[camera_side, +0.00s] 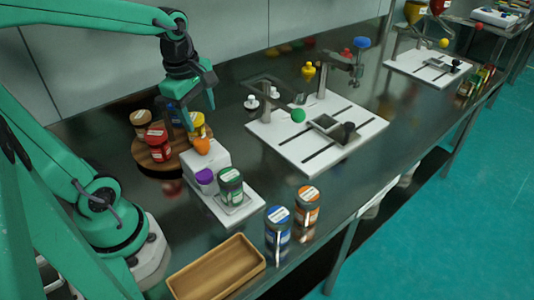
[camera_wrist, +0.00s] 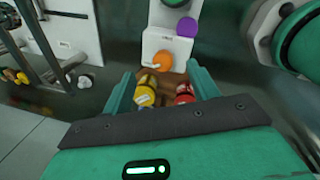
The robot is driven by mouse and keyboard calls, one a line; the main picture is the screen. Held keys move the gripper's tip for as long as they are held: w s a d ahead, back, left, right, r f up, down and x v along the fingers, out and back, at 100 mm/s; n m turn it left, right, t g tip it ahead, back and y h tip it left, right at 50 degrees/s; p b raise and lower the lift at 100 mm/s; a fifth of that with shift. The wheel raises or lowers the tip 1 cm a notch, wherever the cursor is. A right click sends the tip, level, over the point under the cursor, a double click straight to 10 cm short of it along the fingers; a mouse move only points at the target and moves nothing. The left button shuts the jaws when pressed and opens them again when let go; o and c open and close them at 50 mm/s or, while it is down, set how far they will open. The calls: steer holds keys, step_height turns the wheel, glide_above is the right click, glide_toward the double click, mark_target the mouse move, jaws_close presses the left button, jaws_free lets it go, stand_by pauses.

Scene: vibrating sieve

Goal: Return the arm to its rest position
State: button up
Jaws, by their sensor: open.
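My gripper (camera_side: 199,109) is open and empty. In the side view it hangs above the round wooden board, which bears several jars. In the wrist view the two green fingers (camera_wrist: 162,88) stand apart, with a yellow jar (camera_wrist: 146,92) and a red jar (camera_wrist: 184,94) showing between and beyond them. In the side view the red jar (camera_side: 158,147) stands on the wooden board (camera_side: 146,161). The yellow jar (camera_side: 197,121) is partly hidden behind my gripper.
A white sieve device (camera_side: 217,158) with an orange knob (camera_side: 202,146), a purple cap and a green jar (camera_side: 230,186) stands beside the board. Blue (camera_side: 278,231) and orange (camera_side: 306,206) jars and a wooden tray (camera_side: 262,263) are in front. A white plate with fixtures (camera_side: 366,137) lies right.

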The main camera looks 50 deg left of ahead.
steer(key=s+d+r+m+t, duration=0.1)
steer(key=d+r+m+t, duration=0.1)
steer(key=m, duration=0.9)
steer(key=s+d+r+m+t, duration=0.1)
steer(key=d+m, duration=0.3)
steer(key=m, duration=0.7)
steer(key=shift+s+r+t, duration=0.4)
steer(key=shift+s+r, duration=0.05)
steer(key=shift+s, duration=0.35)
